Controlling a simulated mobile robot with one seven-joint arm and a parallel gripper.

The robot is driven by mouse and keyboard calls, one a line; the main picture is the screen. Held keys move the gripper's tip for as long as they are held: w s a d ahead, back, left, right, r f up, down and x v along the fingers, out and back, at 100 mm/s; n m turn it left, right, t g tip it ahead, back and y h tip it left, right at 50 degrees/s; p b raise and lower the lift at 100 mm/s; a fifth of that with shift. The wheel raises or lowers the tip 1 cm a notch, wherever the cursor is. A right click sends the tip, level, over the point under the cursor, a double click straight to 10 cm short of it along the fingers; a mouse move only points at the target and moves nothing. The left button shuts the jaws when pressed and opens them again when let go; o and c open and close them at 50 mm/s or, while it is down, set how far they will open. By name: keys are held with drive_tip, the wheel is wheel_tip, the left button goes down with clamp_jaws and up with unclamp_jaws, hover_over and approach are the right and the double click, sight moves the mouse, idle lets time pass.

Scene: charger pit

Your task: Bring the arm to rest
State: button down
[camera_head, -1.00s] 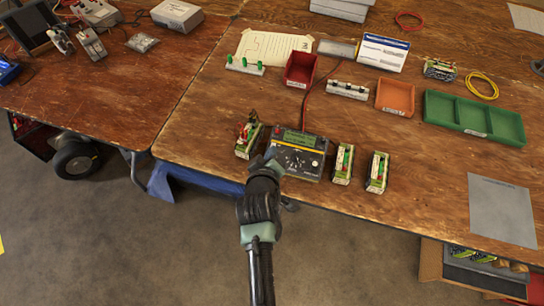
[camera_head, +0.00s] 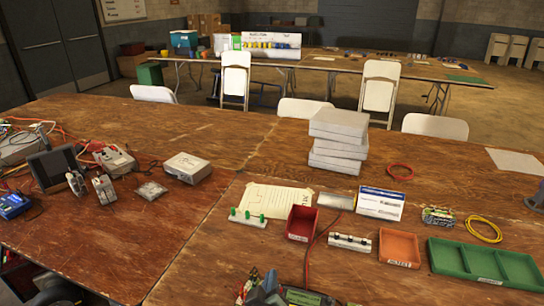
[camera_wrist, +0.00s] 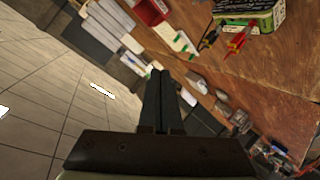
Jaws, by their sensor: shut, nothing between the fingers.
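My gripper (camera_wrist: 160,74) shows in the wrist view with its two dark fingers together and nothing between them. It points over a strongly tilted scene, with wooden table on the right and tiled floor on the left. In the head view most of my arm lies below the frame; only a dark part shows at the bottom edge by the charger (camera_head: 302,297). A green-labelled pack with red and black leads (camera_wrist: 248,14) appears at the top right of the wrist view, apart from the fingers.
The table holds a red bin (camera_head: 301,224), an orange bin (camera_head: 399,248), a green divided tray (camera_head: 484,262), a blue-and-white box (camera_head: 380,203) and stacked pale boxes (camera_head: 338,138). A grey box (camera_head: 187,167) stands left. Bare wood lies at the left front.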

wheel_tip(320, 180, up, 33)
drive_tip(key=m+t, duration=0.4)
drive_tip(key=t, duration=0.3)
drive_tip(key=s+r+m+t, duration=0.1)
drive_tip(key=s+r+t, duration=0.2)
drive_tip(key=s+r, duration=0.5)
drive_tip(key=s+r+m+t+y, duration=0.1)
drive_tip(key=s+r+t, duration=0.3)
drive_tip(key=s+r, duration=0.5)
wheel_tip(320, 180, up, 7)
drive_tip(key=shift+s+f+m, duration=0.1)
drive_tip(key=shift+s+m, duration=0.05)
drive_tip(key=shift+m, duration=0.15)
drive_tip(key=shift+d+f, duration=0.1)
